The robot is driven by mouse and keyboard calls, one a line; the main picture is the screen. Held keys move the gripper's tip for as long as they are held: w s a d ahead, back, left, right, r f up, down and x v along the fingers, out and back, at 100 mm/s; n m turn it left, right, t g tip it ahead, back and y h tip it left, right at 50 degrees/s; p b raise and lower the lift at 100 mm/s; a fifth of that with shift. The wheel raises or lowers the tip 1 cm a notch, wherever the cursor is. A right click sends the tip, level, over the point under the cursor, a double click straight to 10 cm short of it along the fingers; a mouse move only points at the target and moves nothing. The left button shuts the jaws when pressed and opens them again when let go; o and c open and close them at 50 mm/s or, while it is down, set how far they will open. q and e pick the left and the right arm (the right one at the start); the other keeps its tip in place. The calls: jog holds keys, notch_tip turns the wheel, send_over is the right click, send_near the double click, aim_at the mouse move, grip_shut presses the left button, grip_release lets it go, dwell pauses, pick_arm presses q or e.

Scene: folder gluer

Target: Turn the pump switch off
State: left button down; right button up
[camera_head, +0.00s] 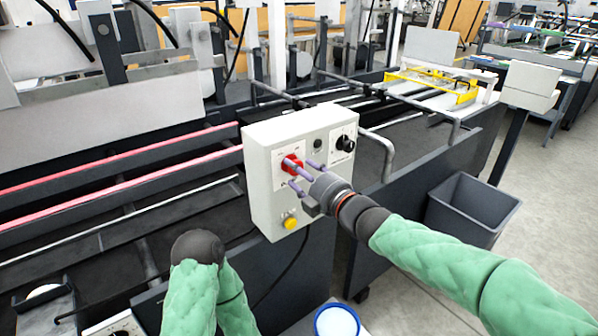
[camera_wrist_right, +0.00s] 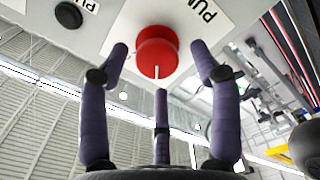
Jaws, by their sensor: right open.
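The pump switch is a red rotary knob (camera_head: 291,163) on the front of a pale control box (camera_head: 262,200). In the right wrist view the red knob (camera_wrist_right: 157,52) shows a white pointer line, with partly cut-off "PUMP" lettering beside it. My right gripper (camera_head: 305,170) is at the box, its purple fingers open around the knob. In the wrist view the fingers of my right gripper (camera_wrist_right: 160,65) stand to the left, right and below the knob, with gaps visible. My left arm shows at the lower left, but its gripper is not visible.
The box also carries a black dial (camera_head: 345,143), a dark round button (camera_head: 318,145) and a yellow button (camera_head: 290,222). A grey bin (camera_head: 470,208) stands on the floor at right. A blue-rimmed white container (camera_head: 337,321) is at the bottom. Machine rails (camera_head: 120,155) lie left.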

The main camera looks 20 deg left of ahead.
jog(key=v, duration=1.1)
jog(key=shift+s+d, duration=0.25)
